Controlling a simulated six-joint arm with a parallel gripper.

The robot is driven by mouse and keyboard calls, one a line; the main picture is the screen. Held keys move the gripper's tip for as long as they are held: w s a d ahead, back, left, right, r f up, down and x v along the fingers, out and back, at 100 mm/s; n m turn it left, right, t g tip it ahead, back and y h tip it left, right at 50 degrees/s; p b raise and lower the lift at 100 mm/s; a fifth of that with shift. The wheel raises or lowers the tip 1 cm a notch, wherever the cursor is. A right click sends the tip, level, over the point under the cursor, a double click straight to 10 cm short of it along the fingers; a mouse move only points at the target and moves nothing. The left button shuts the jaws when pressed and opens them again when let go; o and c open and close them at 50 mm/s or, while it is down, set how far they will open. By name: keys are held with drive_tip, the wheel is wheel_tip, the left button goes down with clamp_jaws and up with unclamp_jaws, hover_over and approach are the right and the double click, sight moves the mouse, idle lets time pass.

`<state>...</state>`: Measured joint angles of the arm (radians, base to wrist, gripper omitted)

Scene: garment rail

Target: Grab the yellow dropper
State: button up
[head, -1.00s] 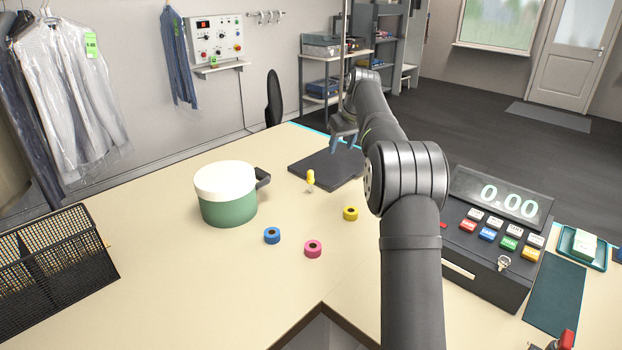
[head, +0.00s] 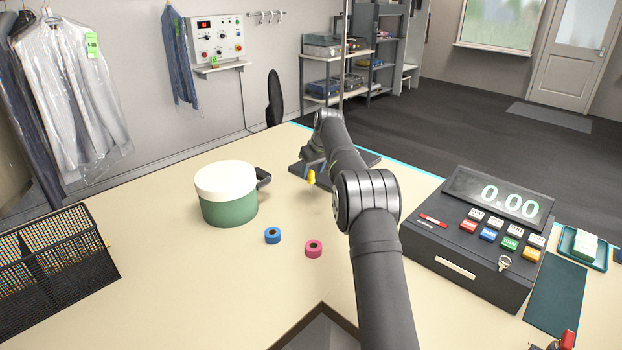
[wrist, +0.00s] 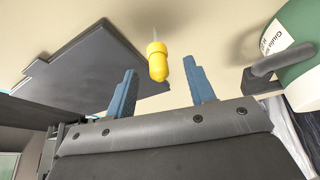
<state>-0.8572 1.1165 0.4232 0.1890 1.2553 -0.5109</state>
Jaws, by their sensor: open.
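The yellow dropper (head: 311,177) stands on the counter just right of the green pot's handle in the head view. In the wrist view the dropper (wrist: 158,62) shows its yellow bulb and a thin pale tip. My gripper (wrist: 165,80) is open, with its two blue fingers apart. The bulb appears between and slightly beyond the fingertips, and nothing is held.
The green pot (head: 228,206) with a white lid stands left of the dropper. A dark flat board (head: 366,158) lies behind it. A cash register (head: 470,262) stands right of my arm.

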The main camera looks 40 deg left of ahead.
sight(310, 179)
drive_tip(key=x, duration=0.5)
drive_tip(key=shift+d+f, duration=0.1)
drive_tip(key=shift+f, duration=0.05)
drive_tip(key=c, duration=1)
